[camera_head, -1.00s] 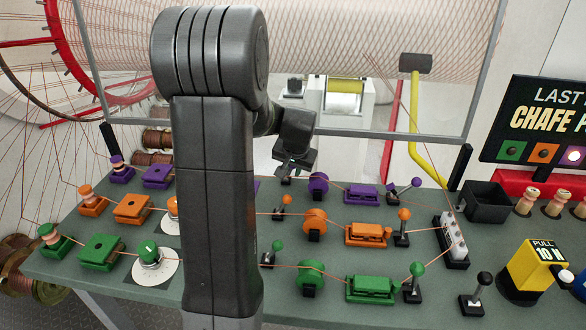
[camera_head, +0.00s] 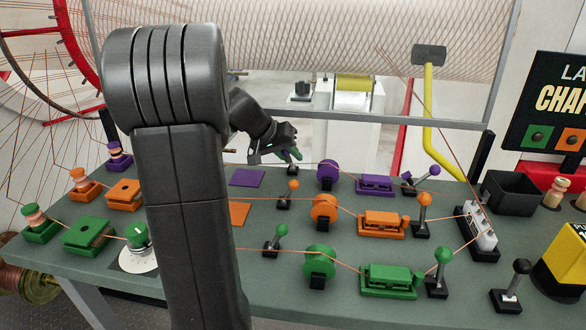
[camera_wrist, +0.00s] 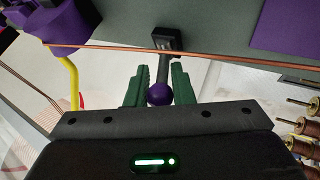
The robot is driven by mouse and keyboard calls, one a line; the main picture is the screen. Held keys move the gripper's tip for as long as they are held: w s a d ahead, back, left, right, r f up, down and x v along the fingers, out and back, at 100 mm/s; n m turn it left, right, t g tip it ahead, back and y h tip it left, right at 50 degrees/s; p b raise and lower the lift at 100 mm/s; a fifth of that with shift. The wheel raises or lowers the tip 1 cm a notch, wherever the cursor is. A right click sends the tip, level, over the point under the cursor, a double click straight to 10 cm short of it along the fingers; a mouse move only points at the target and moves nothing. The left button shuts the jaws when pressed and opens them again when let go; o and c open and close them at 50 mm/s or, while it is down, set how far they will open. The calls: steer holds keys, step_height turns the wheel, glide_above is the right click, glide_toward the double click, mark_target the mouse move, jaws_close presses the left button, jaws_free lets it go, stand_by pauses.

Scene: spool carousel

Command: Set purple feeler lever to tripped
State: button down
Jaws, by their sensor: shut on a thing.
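A purple-knobbed lever stands between the purple pad (camera_head: 247,177) and the purple wheel (camera_head: 327,174). In the wrist view, its round knob (camera_wrist: 159,94) sits between the two green fingers of my gripper (camera_wrist: 159,91), and its stem runs up to a dark base (camera_wrist: 167,39). My gripper (camera_head: 292,155) is shut on this lever at the back of the table; the head view mostly hides the knob. A second purple-knobbed lever (camera_head: 434,171) stands right of the purple block (camera_head: 375,185) and leans right. Which one is called the feeler lever is not marked.
Orange (camera_head: 294,185) and green (camera_head: 282,230) levers stand in front, in matching rows. Thin threads run along the rows to a white block (camera_head: 481,228). A black bin (camera_head: 512,193) is at the right. A metal frame with mesh stands behind the table.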

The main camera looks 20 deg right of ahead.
steer(key=shift+w+a+f+g+h+b, duration=0.2)
steer(key=shift+a+g+h+b, duration=0.1)
steer(key=shift+h+b, duration=0.45)
steer(key=shift+s, duration=0.1)
steer(key=c, duration=1.3)
jaws_free()
steer(key=shift+o, duration=0.2)
steer(key=shift+r, duration=0.1)
steer(key=w+v, duration=0.1)
steer(key=v, duration=1.2)
steer(key=shift+s+a+r, duration=0.2)
steer(key=shift+s+r, duration=0.1)
steer(key=shift+s, duration=0.2)
